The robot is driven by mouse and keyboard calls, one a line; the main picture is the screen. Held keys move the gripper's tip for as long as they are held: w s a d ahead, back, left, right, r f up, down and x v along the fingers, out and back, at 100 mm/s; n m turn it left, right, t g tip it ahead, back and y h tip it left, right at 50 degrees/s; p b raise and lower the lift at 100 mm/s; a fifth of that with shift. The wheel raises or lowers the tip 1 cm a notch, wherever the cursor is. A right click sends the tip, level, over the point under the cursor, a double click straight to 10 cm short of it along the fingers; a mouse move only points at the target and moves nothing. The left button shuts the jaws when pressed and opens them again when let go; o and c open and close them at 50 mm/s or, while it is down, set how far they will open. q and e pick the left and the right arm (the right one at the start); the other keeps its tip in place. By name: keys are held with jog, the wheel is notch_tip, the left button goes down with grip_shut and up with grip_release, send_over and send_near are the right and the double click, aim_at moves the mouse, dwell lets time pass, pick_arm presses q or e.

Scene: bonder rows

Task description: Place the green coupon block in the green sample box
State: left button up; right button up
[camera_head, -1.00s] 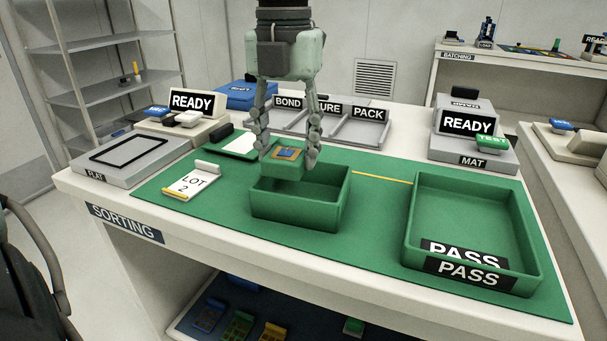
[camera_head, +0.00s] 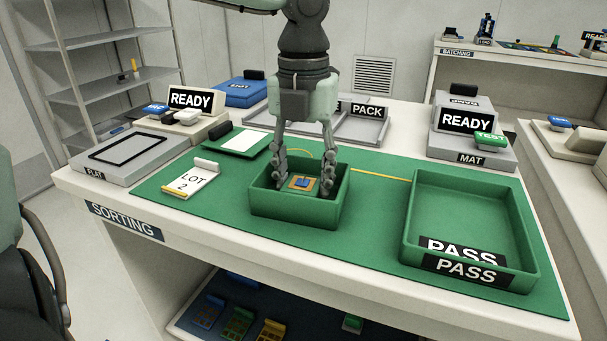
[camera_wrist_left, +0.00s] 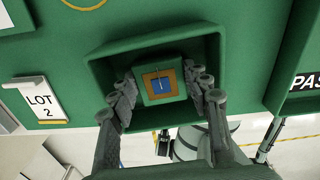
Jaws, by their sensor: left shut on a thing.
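The green coupon block (camera_head: 302,184), with a gold-edged blue square on top, is down inside the green sample box (camera_head: 295,210). The box is an open-topped tray standing on the green mat. My left gripper (camera_head: 304,186) reaches down into the box, its fingers on either side of the block and shut on it. In the left wrist view the block (camera_wrist_left: 160,86) sits between the fingertips, within the walls of the box (camera_wrist_left: 215,55). I cannot tell whether the block touches the box floor. My right gripper is not in view.
A larger green PASS tray (camera_head: 470,262) stands to the right on the mat. A LOT 2 card (camera_head: 190,180) lies to the left. Behind are a grey divided tray (camera_head: 365,128) and READY stands (camera_head: 465,124). The mat between box and PASS tray is clear except for a yellow line.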

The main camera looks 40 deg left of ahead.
aim_at(303, 181)
pick_arm(q)
jog(key=shift+f, duration=0.1)
jog(key=o, duration=0.9)
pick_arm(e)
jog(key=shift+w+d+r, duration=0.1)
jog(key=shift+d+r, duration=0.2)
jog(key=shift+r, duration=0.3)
pick_arm(q)
jog(key=shift+r+p, duration=0.3)
notch_tip(303, 181, up, 12)
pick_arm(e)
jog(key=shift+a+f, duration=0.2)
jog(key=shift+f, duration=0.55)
pick_arm(q)
jog(key=shift+f, duration=0.1)
